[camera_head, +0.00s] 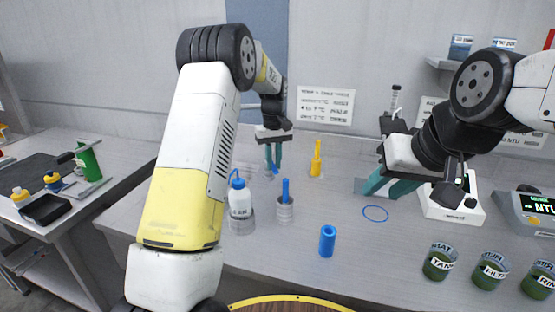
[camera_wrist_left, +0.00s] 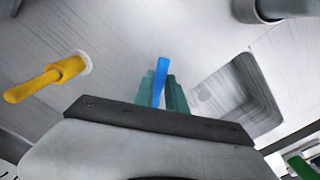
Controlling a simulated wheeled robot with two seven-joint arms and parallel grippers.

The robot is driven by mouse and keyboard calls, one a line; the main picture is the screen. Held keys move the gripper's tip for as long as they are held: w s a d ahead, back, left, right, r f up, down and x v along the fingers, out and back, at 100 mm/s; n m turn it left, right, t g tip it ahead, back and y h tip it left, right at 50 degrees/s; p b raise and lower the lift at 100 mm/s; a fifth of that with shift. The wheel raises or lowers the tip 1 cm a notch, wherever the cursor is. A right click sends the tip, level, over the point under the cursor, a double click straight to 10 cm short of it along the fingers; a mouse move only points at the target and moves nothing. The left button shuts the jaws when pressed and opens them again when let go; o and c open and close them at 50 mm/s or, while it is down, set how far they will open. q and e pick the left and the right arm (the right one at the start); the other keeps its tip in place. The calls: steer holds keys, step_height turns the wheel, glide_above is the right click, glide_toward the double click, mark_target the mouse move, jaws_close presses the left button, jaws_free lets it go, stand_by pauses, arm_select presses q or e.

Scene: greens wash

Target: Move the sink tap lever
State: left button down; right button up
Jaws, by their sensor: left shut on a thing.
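My left gripper (camera_head: 273,157) points down over the back of the counter, left of the yellow post. In the left wrist view its teal fingers (camera_wrist_left: 161,92) are shut on a blue lever (camera_wrist_left: 161,78), which stands up between them. The sink basin (camera_wrist_left: 236,96) lies just right of the fingers in that view. In the head view the lever is mostly hidden by the fingers, and my left arm covers part of the area around the sink. My right gripper (camera_head: 388,187) is over the counter at right, its teal fingers apart, with nothing seen between them.
A yellow post (camera_head: 316,160) stands nearby and also shows in the left wrist view (camera_wrist_left: 46,79). A white bottle (camera_head: 240,200), a blue-handled item in a grey holder (camera_head: 285,207) and a blue cylinder (camera_head: 327,241) stand in front. Labelled green cups (camera_head: 440,262) are at front right.

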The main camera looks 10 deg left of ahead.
mark_target(274, 167)
arm_select(q)
steer(key=shift+r, duration=0.1)
steer(key=c, duration=1.4)
jaws_free()
steer(key=shift+o, duration=0.2)
steer(key=shift+r, duration=3.85)
steer(key=shift+r, duration=0.1)
steer(key=s+a+r+m+t+h, duration=0.1)
steer(key=s+a+r+t, duration=0.1)
steer(key=s+r, duration=0.5)
steer(key=s+a+r+m+t+h, duration=0.15)
steer(key=s+r, duration=0.25)
steer(key=s, duration=0.6)
steer(key=s+f+m+t, duration=0.2)
steer(key=s+f, duration=0.1)
steer(key=s, duration=1.5)
steer(key=shift+s+a+m+t, duration=0.15)
steer(key=shift+a+m+t, duration=0.2)
